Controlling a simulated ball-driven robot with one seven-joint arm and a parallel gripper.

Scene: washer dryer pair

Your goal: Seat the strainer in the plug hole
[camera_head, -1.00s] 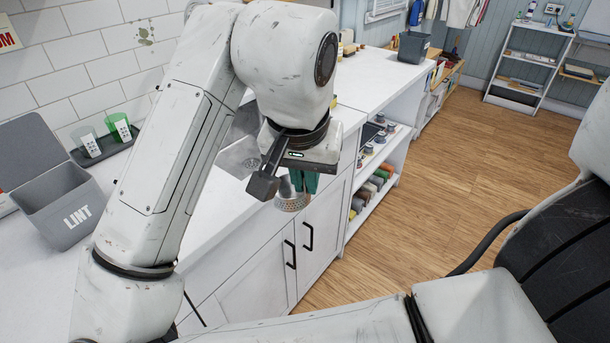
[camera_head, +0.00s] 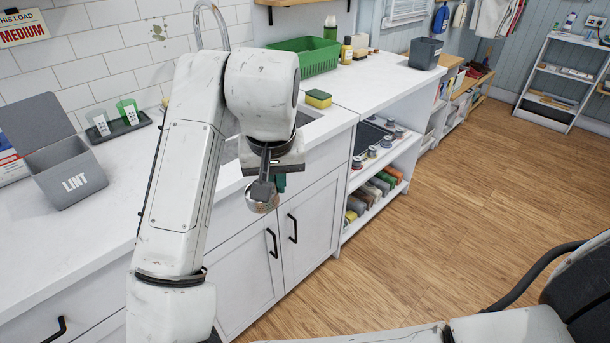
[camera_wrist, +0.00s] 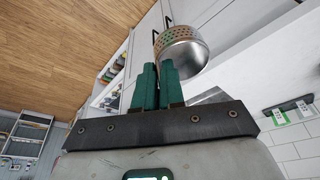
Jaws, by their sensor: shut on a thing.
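The strainer (camera_head: 262,197) is a round metal cup with small holes. It hangs below my wrist in front of the counter's front edge, over the cabinet doors. In the wrist view, my gripper (camera_wrist: 158,72) has green fingers close together, with the strainer (camera_wrist: 181,50) at their tips. My gripper also shows in the head view (camera_head: 273,184), mostly behind its dark body. The sink (camera_head: 305,118) is set in the white counter just behind my arm; only its right end shows. The plug hole is hidden from view.
A green basket (camera_head: 303,57) and a yellow-green sponge (camera_head: 319,98) are on the counter beyond the sink. A grey lint bin (camera_head: 68,178) stands at the left. Open shelves with jars (camera_head: 372,150) lie to the right. The wooden floor (camera_head: 440,200) is clear.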

